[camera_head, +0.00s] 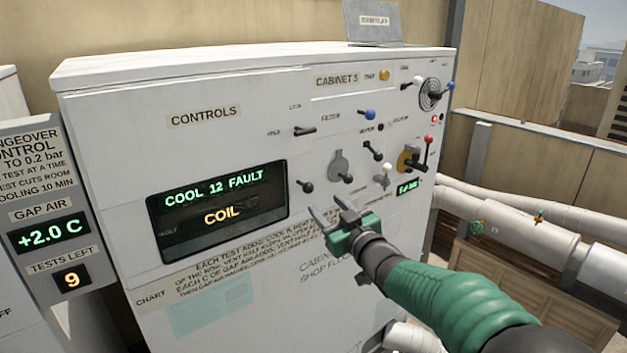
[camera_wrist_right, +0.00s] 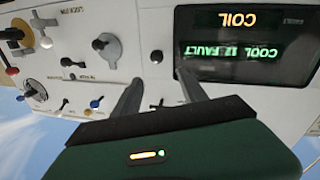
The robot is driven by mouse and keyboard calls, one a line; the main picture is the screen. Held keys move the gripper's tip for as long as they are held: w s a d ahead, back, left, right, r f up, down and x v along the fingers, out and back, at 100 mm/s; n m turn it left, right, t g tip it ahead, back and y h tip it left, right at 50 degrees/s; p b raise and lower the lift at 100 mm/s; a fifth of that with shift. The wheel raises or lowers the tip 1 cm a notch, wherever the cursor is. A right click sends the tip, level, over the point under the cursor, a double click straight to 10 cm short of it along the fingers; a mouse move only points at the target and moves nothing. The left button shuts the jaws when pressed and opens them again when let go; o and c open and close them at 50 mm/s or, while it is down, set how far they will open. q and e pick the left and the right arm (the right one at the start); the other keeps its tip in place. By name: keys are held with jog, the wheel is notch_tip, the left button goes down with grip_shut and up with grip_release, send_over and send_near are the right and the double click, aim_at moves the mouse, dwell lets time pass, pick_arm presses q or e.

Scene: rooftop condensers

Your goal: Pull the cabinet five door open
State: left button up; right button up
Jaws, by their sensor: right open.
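The white cabinet five (camera_head: 225,145) stands upright, with a "CABINET 5" label (camera_head: 337,80) at the top of its front. The front face looks closed; I cannot make out a separate door edge. A small black knob (camera_head: 306,186) sticks out just right of the dark display. It also shows in the upside-down right wrist view (camera_wrist_right: 157,57), lying ahead of and between my finger lines. My right gripper (camera_head: 332,214) is open and empty, in front of the panel, below and right of that knob. Contact is not visible. My left gripper is out of view.
The display (camera_head: 217,212) reads "COOL 12 FAULT" and "COIL". Several knobs and levers crowd the right side, including a grey lever (camera_head: 340,165) and a red-handled one (camera_head: 428,150). A gauge unit (camera_head: 50,225) stands left. White pipes (camera_head: 530,232) run at right.

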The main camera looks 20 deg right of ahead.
aim_at(312, 191)
jog(key=w+p, duration=0.1)
jog(key=w, duration=0.3)
jog(key=w+p, duration=0.1)
jog(key=w, duration=0.3)
jog(key=w+f+p, duration=0.1)
jog(key=w, duration=0.3)
jog(key=shift+a+f, duration=0.1)
jog(key=shift+a, duration=0.25)
jog(key=shift+w+a, duration=0.2)
jog(key=shift+s+a+r, duration=0.15)
jog(key=shift+a+r, duration=0.1)
jog(key=shift+w+d+f, duration=0.2)
jog(key=shift+w+f, duration=0.05)
jog(key=shift+w, duration=0.05)
jog(key=c, duration=0.6)
jog(key=shift+s, duration=0.1)
jog(key=c, duration=0.5)
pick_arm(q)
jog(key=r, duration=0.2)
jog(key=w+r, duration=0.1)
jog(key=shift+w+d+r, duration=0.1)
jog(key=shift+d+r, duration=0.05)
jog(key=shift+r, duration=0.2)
pick_arm(e)
jog(key=shift+r, duration=0.15)
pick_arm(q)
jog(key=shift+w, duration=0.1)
pick_arm(e)
jog(key=shift+r, duration=0.1)
